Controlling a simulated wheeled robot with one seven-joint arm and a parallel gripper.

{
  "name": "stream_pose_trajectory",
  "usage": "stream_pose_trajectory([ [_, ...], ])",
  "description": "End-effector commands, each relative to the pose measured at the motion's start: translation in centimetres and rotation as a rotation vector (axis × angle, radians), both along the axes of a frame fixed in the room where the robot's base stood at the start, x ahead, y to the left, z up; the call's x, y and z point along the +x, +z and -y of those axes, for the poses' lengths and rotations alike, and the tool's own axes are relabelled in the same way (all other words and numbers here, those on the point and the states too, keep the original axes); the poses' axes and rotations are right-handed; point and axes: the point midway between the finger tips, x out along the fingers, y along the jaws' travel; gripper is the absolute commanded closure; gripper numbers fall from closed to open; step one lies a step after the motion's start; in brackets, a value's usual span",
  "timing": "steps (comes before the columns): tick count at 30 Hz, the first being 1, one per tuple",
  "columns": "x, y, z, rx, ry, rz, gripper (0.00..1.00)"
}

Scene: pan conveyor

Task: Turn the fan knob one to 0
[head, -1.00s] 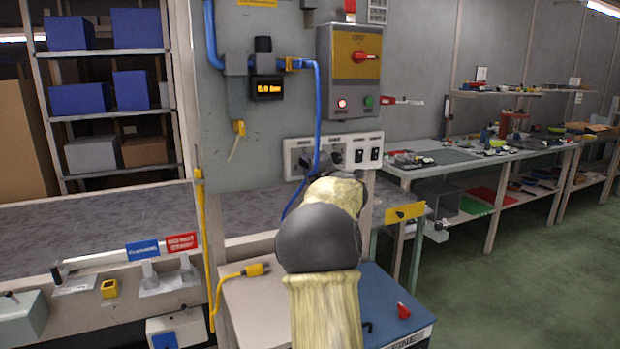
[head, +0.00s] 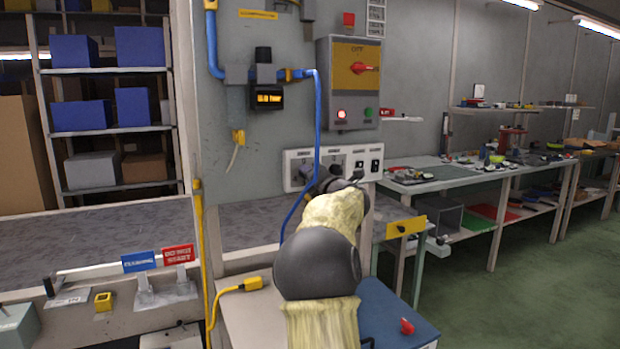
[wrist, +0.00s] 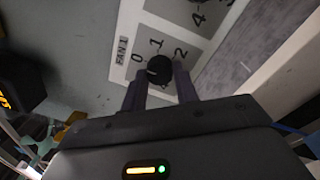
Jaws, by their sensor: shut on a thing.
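The fan 1 knob (wrist: 159,68) is a small black round knob on a pale panel marked FAN 1, with the numbers 0, 1 and 2 around it. In the wrist view my gripper (wrist: 160,84) has one finger on each side of the knob and is shut on it. The knob's pointer is too dark to read, so its setting cannot be told. In the head view the white control panel (head: 290,156) carries the knobs at its left. My gripper (head: 316,178) reaches its lower edge and largely hides the knobs.
A blue cable (head: 317,115) hangs down in front of the panel. Above are a small amber display (head: 269,98) and a box with a red rotary switch (head: 364,68). A workbench (head: 470,172) stands at right.

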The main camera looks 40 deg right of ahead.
Motion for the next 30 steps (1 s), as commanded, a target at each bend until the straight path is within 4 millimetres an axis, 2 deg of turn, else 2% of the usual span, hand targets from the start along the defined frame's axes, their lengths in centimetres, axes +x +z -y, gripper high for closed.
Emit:
stream_pose_trajectory([
  [1, 0.1, -0.4, 0.0, 0.002, -0.001, -0.008, 0.65],
  [3, 0.1, -0.4, 0.0, 0.001, 0.0, -0.006, 0.51],
  [4, 0.1, -0.3, 0.0, 0.001, 0.0, -0.006, 0.49],
  [13, -0.1, -0.1, 0.0, 0.001, -0.001, -0.001, 0.49],
  [17, -0.8, -0.1, -0.1, 0.002, -0.001, 0.0, 0.49],
  [23, -3.4, -0.2, -0.7, 0.003, -0.002, 0.001, 0.49],
  [30, -7.9, -0.4, -1.6, 0.002, -0.001, 0.001, 0.49],
])
